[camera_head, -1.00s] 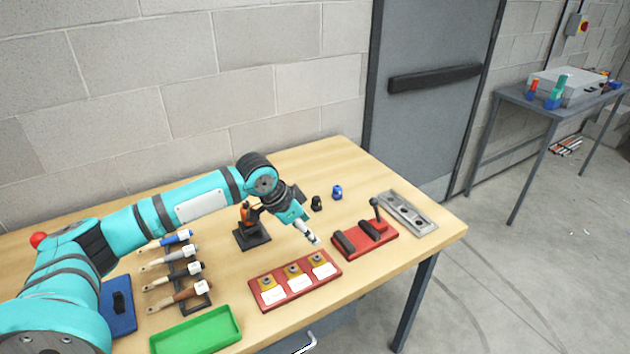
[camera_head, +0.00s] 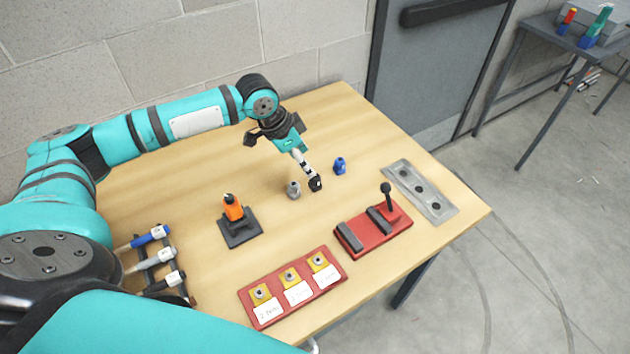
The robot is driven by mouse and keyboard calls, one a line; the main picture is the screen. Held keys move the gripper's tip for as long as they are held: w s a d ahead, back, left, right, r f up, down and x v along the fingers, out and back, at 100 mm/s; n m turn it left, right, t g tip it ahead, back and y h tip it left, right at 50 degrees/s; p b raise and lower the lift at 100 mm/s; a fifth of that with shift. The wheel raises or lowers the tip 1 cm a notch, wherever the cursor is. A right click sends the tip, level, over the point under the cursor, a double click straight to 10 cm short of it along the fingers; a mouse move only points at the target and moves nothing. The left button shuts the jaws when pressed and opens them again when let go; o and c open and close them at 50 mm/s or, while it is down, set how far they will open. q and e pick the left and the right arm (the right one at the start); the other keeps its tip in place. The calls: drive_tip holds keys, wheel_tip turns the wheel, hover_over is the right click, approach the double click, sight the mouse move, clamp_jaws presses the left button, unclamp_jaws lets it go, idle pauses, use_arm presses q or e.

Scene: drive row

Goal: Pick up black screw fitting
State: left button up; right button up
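The black screw fitting (camera_head: 316,184) stands on the wooden table near its middle. My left gripper (camera_head: 311,179) comes down from the upper left, and its fingertips are right at the fitting and partly cover it. The fingers look narrow from here, and I cannot tell whether they are closed on the fitting or only beside it. A grey fitting (camera_head: 293,190) stands just left of the fingertips. A blue fitting (camera_head: 339,166) stands to the right and a little farther back. My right gripper is not in view.
An orange-topped tool on a black stand (camera_head: 234,212) is to the left. A red tray with labelled yellow holders (camera_head: 292,288), a red fixture with a lever (camera_head: 374,231) and a grey plate with holes (camera_head: 421,190) lie in front and right. The back of the table is clear.

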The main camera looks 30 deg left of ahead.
sight(315, 178)
use_arm(q)
drive_tip(key=x, duration=0.5)
drive_tip(key=shift+w+a+p, duration=0.15)
drive_tip(key=shift+w+p, duration=0.05)
drive_tip(key=shift+p, duration=0.15)
drive_tip(key=p+x, duration=0.1)
drive_tip(key=x, duration=0.3)
drive_tip(key=shift+w+f+p, duration=0.1)
drive_tip(key=shift+f+p, duration=0.2)
drive_tip(key=shift+f, duration=0.4)
drive_tip(key=c, duration=0.3)
clamp_jaws()
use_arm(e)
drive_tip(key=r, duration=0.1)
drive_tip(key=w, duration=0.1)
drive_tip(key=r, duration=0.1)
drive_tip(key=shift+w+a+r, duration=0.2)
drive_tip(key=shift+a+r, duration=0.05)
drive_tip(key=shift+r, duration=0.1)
